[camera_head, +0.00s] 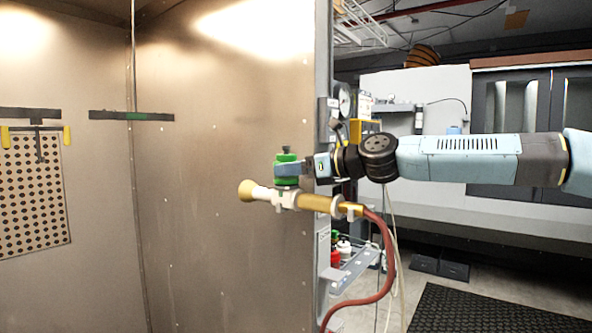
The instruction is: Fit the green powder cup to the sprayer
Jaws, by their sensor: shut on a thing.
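The green powder cup (287,158) is upright, with a dark knob on its lid. My gripper (288,169) is shut on the cup from the right, its blue-grey finger across the cup's side. The sprayer (315,202) lies roughly level, with a pale yellow flared nozzle at its left end and a red-brown hose at its right end. The cup is directly above the sprayer's white collar near the nozzle. Its lower end looks to meet the sprayer, but I cannot tell whether it is seated. The far finger is hidden behind the cup.
The booth's metal wall (225,220) stands behind the sprayer. The red-brown hose (388,262) hangs down at the right. A shelf (355,268) below holds red and white cups. A perforated panel (33,190) hangs at the left. Space left of the nozzle is clear.

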